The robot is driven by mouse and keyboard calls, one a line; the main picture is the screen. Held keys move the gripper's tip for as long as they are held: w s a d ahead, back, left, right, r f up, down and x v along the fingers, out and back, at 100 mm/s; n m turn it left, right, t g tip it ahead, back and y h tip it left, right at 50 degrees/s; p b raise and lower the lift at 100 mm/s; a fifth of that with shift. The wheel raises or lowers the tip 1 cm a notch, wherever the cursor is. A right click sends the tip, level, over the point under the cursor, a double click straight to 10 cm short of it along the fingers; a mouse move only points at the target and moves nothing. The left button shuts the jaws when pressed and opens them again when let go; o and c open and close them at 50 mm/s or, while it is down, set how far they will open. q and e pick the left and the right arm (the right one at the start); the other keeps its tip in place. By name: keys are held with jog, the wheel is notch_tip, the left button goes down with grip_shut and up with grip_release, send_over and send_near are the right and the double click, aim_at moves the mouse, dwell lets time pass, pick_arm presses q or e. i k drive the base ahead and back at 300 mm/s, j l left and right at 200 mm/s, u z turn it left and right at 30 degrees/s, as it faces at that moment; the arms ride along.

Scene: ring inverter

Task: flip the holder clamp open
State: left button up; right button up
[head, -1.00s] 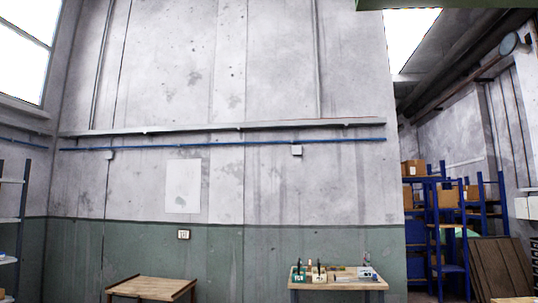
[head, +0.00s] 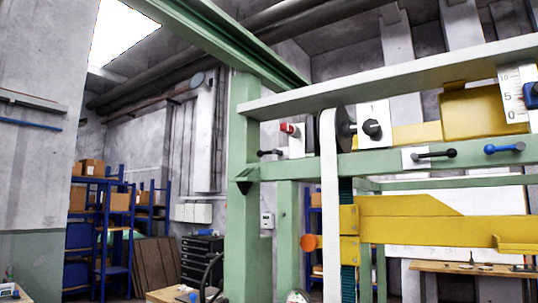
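A green-framed machine (head: 244,200) fills the right half of the head view. Its crossbar carries a black lever handle (head: 436,154), a blue lever handle (head: 504,147) and a small black handle (head: 270,152) at the left. Above it are a round black knob (head: 372,129) on a white plate and a red part (head: 289,128). Yellow parts (head: 440,231) sit below, with an orange disc (head: 309,242) at their left. I cannot tell which part is the holder clamp, or whether it is open. Neither of my grippers shows.
A white vertical strip (head: 330,215) hangs in front of the machine. A wooden table (head: 470,268) stands behind at the right. Blue shelves with boxes (head: 115,201), brown panels (head: 157,264) and a black drawer cabinet (head: 201,262) stand at the left back.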

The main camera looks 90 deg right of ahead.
aim_at(260, 153)
jog(key=z, duration=2.75)
